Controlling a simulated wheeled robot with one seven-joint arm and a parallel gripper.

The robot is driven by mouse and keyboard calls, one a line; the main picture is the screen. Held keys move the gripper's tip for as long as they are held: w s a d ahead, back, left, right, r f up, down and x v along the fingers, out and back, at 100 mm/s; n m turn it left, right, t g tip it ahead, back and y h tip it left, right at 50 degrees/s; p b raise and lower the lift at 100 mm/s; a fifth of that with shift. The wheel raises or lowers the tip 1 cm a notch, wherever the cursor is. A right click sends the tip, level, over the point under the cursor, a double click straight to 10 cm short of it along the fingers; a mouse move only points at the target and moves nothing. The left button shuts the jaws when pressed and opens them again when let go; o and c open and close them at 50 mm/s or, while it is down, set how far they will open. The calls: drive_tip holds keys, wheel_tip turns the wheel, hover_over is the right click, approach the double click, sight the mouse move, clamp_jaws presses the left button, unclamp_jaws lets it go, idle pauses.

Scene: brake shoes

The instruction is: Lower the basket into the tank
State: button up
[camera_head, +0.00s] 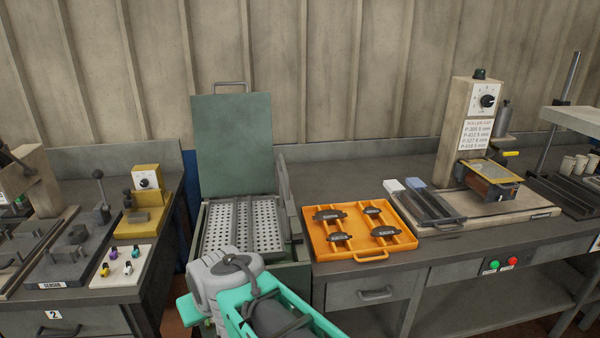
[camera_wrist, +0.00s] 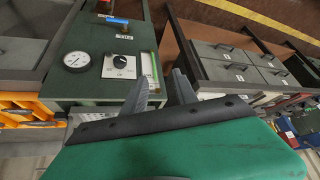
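The perforated metal basket (camera_head: 262,232) sits in the mouth of the dark green tank (camera_head: 302,252) in the head view, close to rim level; its depth is hard to tell. A bar runs across the basket's middle. The tank's lid (camera_head: 232,140) stands open, upright at the back.
An orange tray (camera_head: 375,254) with several brake shoes lies on the bench right of the tank. A roller machine (camera_head: 490,180) stands further right. The left bench holds a white board (camera_head: 124,268) with small coloured pieces. Grey drawers (camera_wrist: 240,70) show in the wrist view.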

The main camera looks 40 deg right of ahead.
drive_tip(key=w+d+r+m+t+h+b, duration=0.2)
drive_tip(key=w+d+t, duration=0.1)
drive_tip(key=w+d, duration=0.45)
drive_tip(key=m+t+h+b, duration=0.3)
drive_tip(key=m+t+h, duration=0.3)
drive_tip(key=h, duration=0.1)
approach(285, 170)
drive_tip(key=shift+w+d+f, duration=0.2)
drive_tip(key=shift+w+d, duration=0.05)
drive_tip(key=shift+w, duration=0.2)
drive_tip(key=shift+w+d+f, duration=0.2)
drive_tip(key=shift+w+d, duration=0.05)
drive_tip(key=shift+w, duration=0.2)
drive_tip(key=shift+w+d+r+p, duration=0.2)
drive_tip(key=shift+w+p, duration=0.15)
drive_tip(key=p+x, duration=0.1)
drive_tip(key=x, duration=0.6)
drive_tip(key=shift+s+d+f, duration=0.1)
drive_tip(key=shift+c, duration=0.5)
clamp_jaws()
